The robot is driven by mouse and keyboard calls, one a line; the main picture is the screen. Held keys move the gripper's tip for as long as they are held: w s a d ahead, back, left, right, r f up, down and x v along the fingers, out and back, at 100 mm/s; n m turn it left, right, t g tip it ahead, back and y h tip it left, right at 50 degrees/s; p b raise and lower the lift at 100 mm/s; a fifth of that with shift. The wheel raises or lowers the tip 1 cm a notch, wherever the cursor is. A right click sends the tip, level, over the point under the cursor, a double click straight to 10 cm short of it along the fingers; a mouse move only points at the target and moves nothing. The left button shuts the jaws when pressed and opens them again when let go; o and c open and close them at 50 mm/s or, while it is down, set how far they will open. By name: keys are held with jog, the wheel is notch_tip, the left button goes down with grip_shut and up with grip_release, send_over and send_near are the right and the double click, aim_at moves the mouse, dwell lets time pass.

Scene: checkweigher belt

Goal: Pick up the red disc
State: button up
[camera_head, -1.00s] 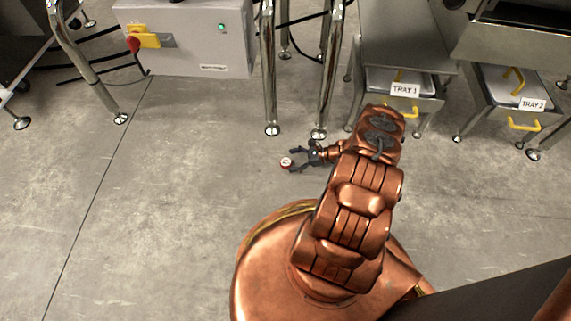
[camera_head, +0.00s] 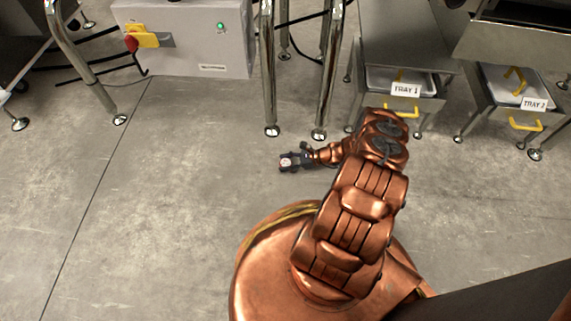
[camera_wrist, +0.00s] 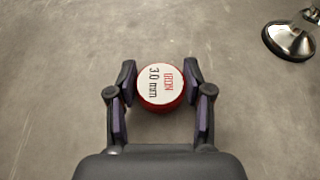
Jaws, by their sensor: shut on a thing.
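The red disc (camera_wrist: 160,86) has a white top face marked "IRON 3.0 mm" and a red rim. In the wrist view it sits between the two fingers of my gripper (camera_wrist: 158,92), near their tips. My gripper is shut on it. In the head view the disc (camera_head: 286,162) shows small at the tips of my gripper (camera_head: 289,162), low over or on the grey floor. I cannot tell whether the disc touches the floor.
A chrome stand leg with a round foot (camera_head: 271,131) is just behind my gripper, and another foot (camera_wrist: 289,41) shows in the wrist view. Tray 1 (camera_head: 402,82) and Tray 2 (camera_head: 507,87) stand at the back right. The floor to the left is clear.

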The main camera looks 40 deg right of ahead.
jog(key=c, duration=0.5)
jog(key=shift+r, duration=0.1)
